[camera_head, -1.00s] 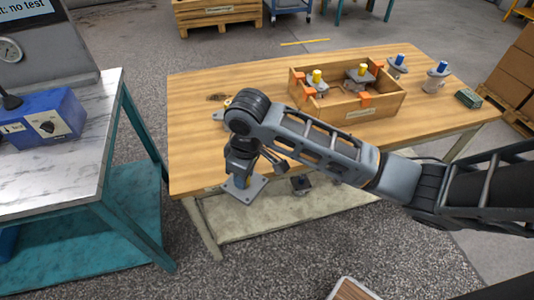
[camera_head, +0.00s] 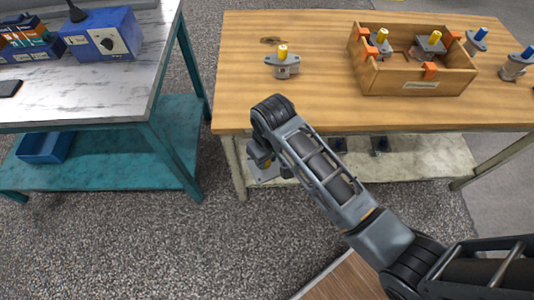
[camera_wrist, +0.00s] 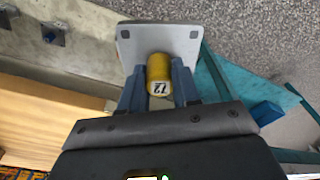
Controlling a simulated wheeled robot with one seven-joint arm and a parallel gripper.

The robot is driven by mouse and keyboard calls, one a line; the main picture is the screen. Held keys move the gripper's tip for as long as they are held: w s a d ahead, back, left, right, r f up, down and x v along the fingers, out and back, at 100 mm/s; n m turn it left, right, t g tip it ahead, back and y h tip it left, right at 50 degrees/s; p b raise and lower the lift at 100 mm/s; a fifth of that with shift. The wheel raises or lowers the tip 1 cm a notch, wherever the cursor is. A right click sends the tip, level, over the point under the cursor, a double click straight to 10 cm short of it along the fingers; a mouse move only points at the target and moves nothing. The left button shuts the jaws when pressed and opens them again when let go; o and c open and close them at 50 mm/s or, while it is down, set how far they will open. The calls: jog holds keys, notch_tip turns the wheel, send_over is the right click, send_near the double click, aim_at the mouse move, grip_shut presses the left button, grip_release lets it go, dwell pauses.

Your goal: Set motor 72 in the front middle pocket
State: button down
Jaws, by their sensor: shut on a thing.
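My gripper (camera_wrist: 159,82) is shut on a motor (camera_wrist: 126,38) by its yellow shaft; the shaft's end mark, partly legible, looks like 72. The motor's grey square flange faces away from me. In the head view the held motor (camera_head: 262,176) hangs beyond the table's front edge, above the floor, partly hidden by my wrist. The wooden crate (camera_head: 405,83) stands on the table, to the right of and behind my gripper, well apart from it. Two yellow-shafted motors (camera_head: 381,40) (camera_head: 430,43) stand in it. Its front wall hides the front pockets' floors.
Another yellow-shafted motor (camera_head: 283,65) stands on the wooden table (camera_head: 310,110), left of the crate. Blue-shafted motors (camera_head: 476,40) (camera_head: 516,66) stand right of it. Orange clips (camera_head: 430,70) sit on the crate's rim. A teal workbench (camera_head: 130,80) stands at the left. Bare tabletop lies before the crate.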

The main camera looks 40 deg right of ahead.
jog(key=shift+a, duration=0.25)
jog(key=shift+w, duration=0.1)
jog(key=shift+f, duration=0.1)
dwell(0.4)
jog(key=shift+d+b, duration=0.2)
jog(key=shift+b, duration=0.15)
